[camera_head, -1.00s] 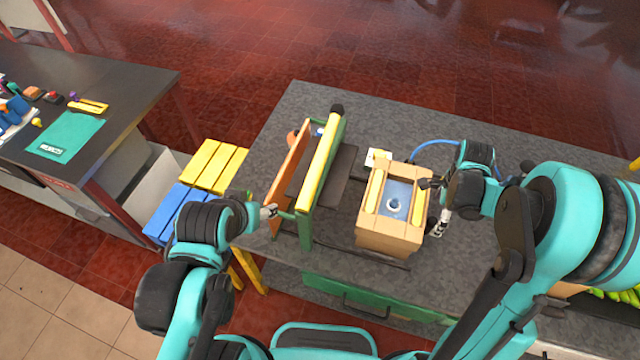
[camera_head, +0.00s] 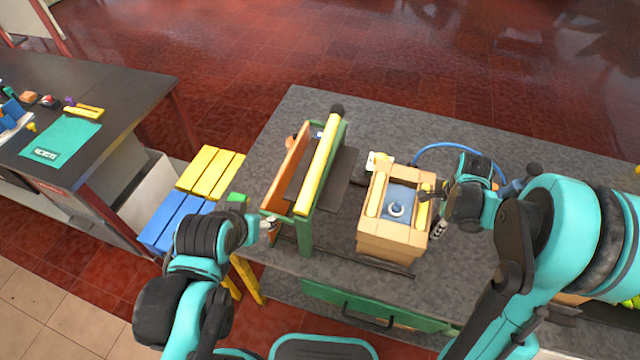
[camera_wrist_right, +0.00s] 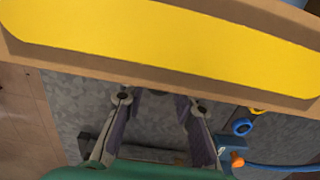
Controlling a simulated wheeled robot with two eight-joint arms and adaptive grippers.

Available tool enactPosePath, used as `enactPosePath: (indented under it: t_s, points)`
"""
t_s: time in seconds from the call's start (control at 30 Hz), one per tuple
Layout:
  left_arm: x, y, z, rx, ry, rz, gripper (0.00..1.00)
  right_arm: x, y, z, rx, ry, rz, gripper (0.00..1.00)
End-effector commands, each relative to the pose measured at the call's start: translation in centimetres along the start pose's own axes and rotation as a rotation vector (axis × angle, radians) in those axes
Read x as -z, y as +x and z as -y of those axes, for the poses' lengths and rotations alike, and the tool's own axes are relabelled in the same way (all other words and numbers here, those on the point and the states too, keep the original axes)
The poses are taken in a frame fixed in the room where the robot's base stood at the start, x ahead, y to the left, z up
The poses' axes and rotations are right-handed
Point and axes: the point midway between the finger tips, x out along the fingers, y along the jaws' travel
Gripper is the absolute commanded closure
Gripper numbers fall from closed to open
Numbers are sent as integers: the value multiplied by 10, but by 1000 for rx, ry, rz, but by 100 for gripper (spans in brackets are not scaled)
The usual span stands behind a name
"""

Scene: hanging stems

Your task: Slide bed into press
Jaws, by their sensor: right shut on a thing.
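The press has a green frame (camera_head: 305,235), a long yellow bar (camera_head: 320,160) on top and an orange board (camera_head: 291,158) along its left side. A dark flat plate (camera_head: 338,180) lies at its right side. A wooden box (camera_head: 388,246) with yellow strips and a blue inside stands to the right, apart from the press. I cannot tell whether the plate or box is the bed. My right gripper (camera_head: 433,191) is shut at the box's right wall, whose yellow strip fills the top of the right wrist view (camera_wrist_right: 170,45). My left gripper (camera_head: 268,225) is by the press's front left end; its jaws are unclear.
A blue hose (camera_head: 440,147) curves behind the box. A small white and yellow item (camera_head: 378,162) lies behind it. A yellow and blue slatted stool (camera_head: 210,174) stands left of the grey table (camera_head: 290,110). A dark side table (camera_head: 110,75) stands further left.

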Motion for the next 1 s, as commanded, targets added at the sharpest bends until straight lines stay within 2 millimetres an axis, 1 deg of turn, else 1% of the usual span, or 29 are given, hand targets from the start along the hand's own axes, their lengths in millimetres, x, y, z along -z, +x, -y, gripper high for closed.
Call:
enactPosePath:
  t_s: [0.47, 0.57, 1.0]
  points:
    - [0, 0, 0, 0, 0, 0, 40, -1, 0, 0, 0, 0, 0, 99]
    - [0, 1, 0, 0, 0, 0, 40, -5, 0, 0, 0, -1, 0, 99]
    - [-2, 3, 0, 0, 0, 0, 40, -38, 1, 0, -1, -2, 1, 99]
